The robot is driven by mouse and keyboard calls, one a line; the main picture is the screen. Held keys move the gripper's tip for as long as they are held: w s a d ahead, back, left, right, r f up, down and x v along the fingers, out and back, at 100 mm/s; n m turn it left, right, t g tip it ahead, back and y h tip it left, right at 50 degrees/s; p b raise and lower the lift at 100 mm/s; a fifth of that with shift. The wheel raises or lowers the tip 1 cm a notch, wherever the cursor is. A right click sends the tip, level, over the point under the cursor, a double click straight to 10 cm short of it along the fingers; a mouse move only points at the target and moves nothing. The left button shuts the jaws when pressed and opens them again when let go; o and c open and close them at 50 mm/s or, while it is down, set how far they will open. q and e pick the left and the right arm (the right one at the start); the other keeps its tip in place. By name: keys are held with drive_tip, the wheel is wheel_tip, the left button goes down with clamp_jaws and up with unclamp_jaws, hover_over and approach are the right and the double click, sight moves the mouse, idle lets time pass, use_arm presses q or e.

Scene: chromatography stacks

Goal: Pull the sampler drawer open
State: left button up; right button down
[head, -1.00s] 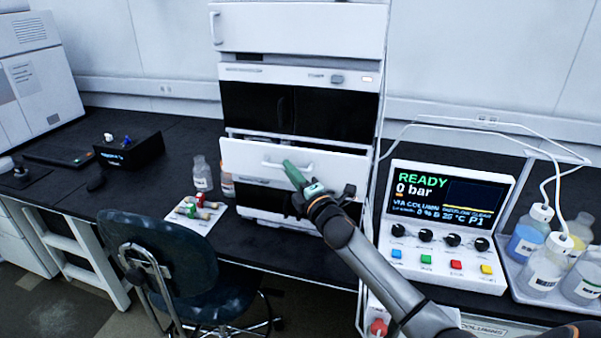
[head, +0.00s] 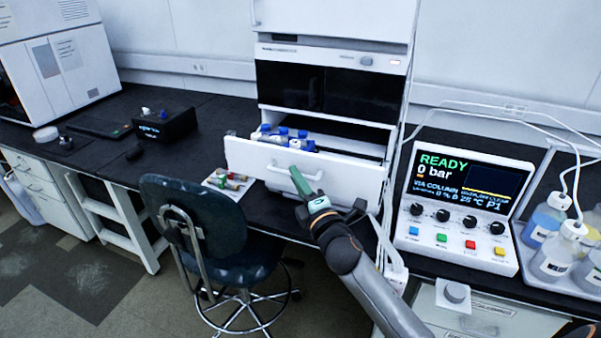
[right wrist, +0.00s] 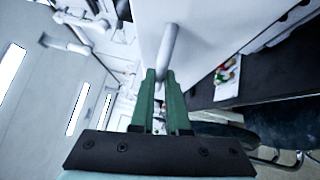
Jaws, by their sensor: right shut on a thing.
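The sampler drawer (head: 340,178) is a white-fronted drawer in the instrument stack, and it stands pulled out. Several blue-capped vials or bottles (head: 283,134) show inside it behind the front panel. My right gripper (head: 297,172) reaches the bar handle (head: 278,168) on the drawer front, and its green fingers are shut on it. In the right wrist view the green fingers (right wrist: 163,75) close around the end of the pale handle bar (right wrist: 168,48) on the white drawer front (right wrist: 205,40). My left gripper is not in view.
A dark chair (head: 190,215) stands in front of the bench, left of the drawer. A white mat (head: 229,182) with small coloured fittings lies left of the stack. A control panel (head: 462,200) reading READY and bottles (head: 550,257) stand at the right.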

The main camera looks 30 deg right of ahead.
idle(0.3)
drive_tip(key=c, duration=0.9)
unclamp_jaws()
drive_tip(key=shift+s, duration=0.1)
drive_tip(key=shift+s+a+f+b, duration=0.15)
drive_tip(key=shift+s+f+b, duration=0.15)
drive_tip(key=shift+s, duration=1.75)
drive_tip(key=shift+s+a+f+b, duration=0.25)
drive_tip(key=shift+s+b, duration=0.1)
drive_tip(key=shift+s, duration=1.7)
drive_tip(key=shift+s+a+f+b, duration=0.1)
drive_tip(key=shift+s+f+b, duration=0.2)
drive_tip(key=shift+s, duration=1.75)
drive_tip(key=s+a+f+m+g+y, duration=0.1)
drive_tip(key=s+a+f+m+g, duration=0.2)
drive_tip(key=f, duration=0.6)
drive_tip(key=s+a+f+m+g+y+p, duration=0.1)
drive_tip(key=s+a+f+m+g, duration=0.3)
drive_tip(key=s+f+m, duration=0.4)
drive_tip(key=s+a+f+m+g+y+p, duration=0.1)
drive_tip(key=s+a+f+m+g, duration=0.2)
drive_tip(key=f, duration=0.9)
drive_tip(key=shift+s+a+m+g+y, duration=0.15)
drive_tip(key=shift+s+a+m+y, duration=0.1)
drive_tip(key=shift+s+m, duration=0.6)
drive_tip(key=shift+s+a+m+g+y, duration=0.2)
drive_tip(key=shift+s+m, duration=0.35)
drive_tip(key=shift+s, duration=0.45)
